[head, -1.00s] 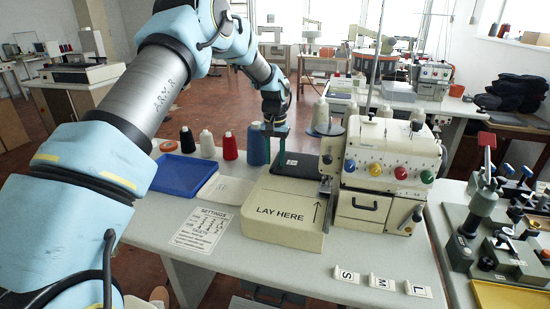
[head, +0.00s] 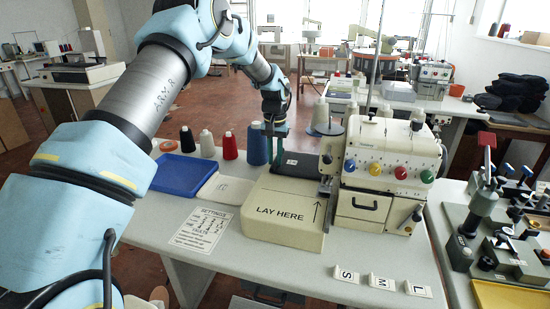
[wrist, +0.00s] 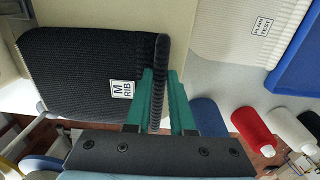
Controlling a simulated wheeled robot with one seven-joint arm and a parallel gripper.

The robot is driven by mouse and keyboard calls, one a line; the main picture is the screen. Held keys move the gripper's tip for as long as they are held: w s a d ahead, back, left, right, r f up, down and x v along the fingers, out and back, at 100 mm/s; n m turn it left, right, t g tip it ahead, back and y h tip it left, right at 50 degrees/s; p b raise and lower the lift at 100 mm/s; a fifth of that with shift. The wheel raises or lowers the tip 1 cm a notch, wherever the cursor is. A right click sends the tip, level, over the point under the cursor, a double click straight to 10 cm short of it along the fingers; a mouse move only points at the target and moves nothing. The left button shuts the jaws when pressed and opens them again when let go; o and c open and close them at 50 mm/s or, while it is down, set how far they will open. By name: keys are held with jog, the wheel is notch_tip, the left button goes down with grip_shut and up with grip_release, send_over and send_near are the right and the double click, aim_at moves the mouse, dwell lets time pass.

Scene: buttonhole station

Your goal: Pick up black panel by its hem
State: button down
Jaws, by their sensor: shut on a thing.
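The black panel (head: 300,161) is a dark knit piece with a white label, lying behind the cream "LAY HERE" block. In the wrist view the black panel (wrist: 70,75) shows its label "M RIB" and a thick ribbed hem (wrist: 160,75) along its right edge. My gripper (wrist: 161,92) has one green finger on each side of this hem and is shut on it. In the head view my gripper (head: 276,158) points down at the panel's left edge.
The "LAY HERE" block (head: 284,225) and the cream sewing machine (head: 390,170) stand close by. A white panel (head: 222,190), labelled "PLAIN TEST" in the wrist view, lies left, beside a blue tray (head: 185,178). Thread cones, including a red one (head: 229,146), stand behind.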

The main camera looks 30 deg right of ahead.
jog(key=shift+r, duration=0.15)
jog(key=shift+r+p, duration=1.45)
jog(key=shift+r, duration=0.95)
